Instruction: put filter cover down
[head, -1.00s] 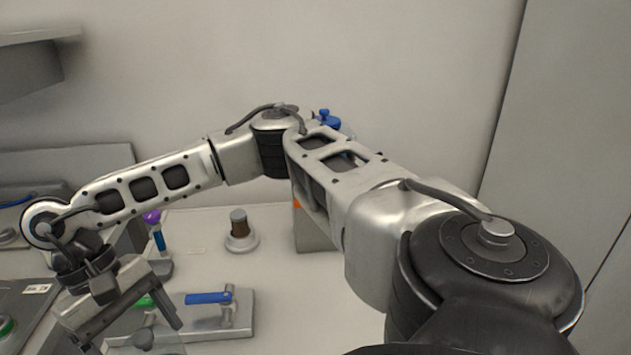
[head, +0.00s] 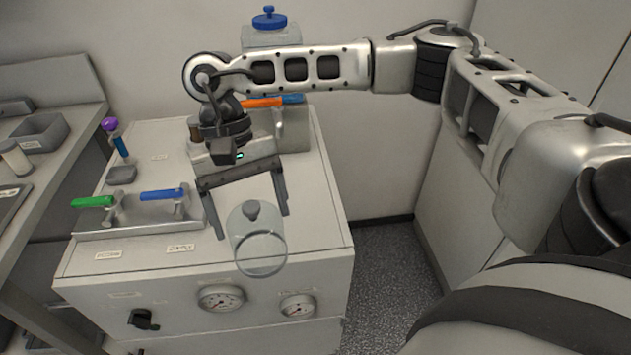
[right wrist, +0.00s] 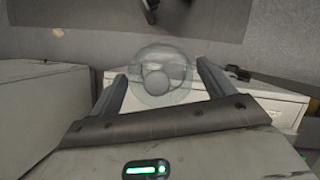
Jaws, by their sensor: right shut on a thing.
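The filter cover (head: 259,250) is a clear, see-through dome with a dark knob. In the head view it hangs in front of the white cabinet's top, near its front edge. My right gripper (head: 252,222) is shut on it, with one finger on each side. In the right wrist view the cover (right wrist: 155,75) also sits between the two fingers of the right gripper (right wrist: 160,80). Whether the cover touches any surface is hard to tell, but it looks held clear. My left gripper is not in view.
The white cabinet (head: 320,210) has gauges on its front. On top are a plate with green and blue handles (head: 162,195), a purple-topped tool (head: 116,140) and a box with orange and blue handles (head: 293,130). The top's right front is clear. A grey bench stands left.

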